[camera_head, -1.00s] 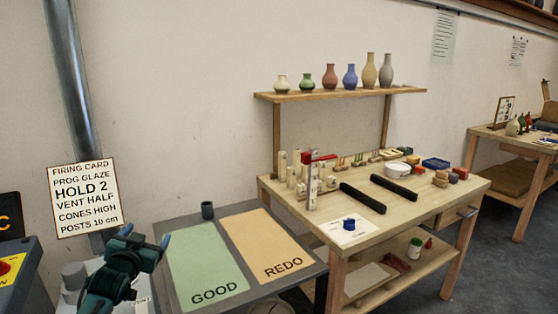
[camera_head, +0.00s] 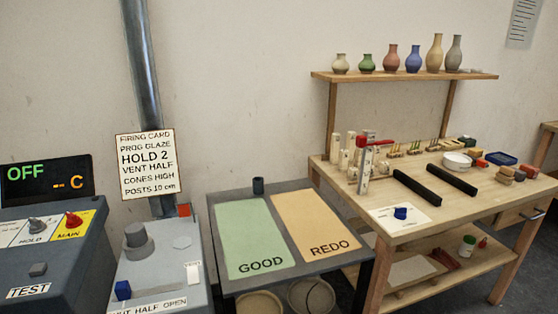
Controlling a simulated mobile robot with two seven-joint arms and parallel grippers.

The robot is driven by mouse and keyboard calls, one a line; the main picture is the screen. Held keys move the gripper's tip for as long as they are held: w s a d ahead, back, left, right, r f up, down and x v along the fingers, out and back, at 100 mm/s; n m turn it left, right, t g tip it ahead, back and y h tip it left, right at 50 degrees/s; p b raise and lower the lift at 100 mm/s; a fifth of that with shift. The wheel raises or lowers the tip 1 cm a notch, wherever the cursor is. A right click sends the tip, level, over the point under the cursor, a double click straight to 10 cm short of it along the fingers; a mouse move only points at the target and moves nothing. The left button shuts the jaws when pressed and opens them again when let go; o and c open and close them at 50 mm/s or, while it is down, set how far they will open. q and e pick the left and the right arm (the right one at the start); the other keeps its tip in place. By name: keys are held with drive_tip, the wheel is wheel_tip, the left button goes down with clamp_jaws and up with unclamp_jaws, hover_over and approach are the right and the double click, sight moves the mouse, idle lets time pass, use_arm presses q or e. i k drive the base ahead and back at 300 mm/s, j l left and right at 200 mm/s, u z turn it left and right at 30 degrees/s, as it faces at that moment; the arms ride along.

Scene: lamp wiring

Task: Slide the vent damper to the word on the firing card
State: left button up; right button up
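The firing card (camera_head: 147,163) hangs in front of the grey flue pipe and reads, among other lines, "VENT HALF". A blue slider knob (camera_head: 123,290), which looks like the vent damper, sits on the grey kiln top (camera_head: 160,270). It stands at the left end, above the "SHUT" end of the strip lettered SHUT HALF OPEN (camera_head: 148,306), whose first letter is partly cut off. Neither of my grippers is in view.
The controller (camera_head: 45,240) at left shows OFF, with HOLD and MAIN knobs and a TEST button. A grey round knob (camera_head: 137,238) stands behind the slider. A table with GOOD (camera_head: 250,235) and REDO (camera_head: 315,225) mats is right of the kiln, then a wooden workbench (camera_head: 420,215).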

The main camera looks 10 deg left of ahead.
sight(123, 291)
drive_tip(key=u, duration=1.3)
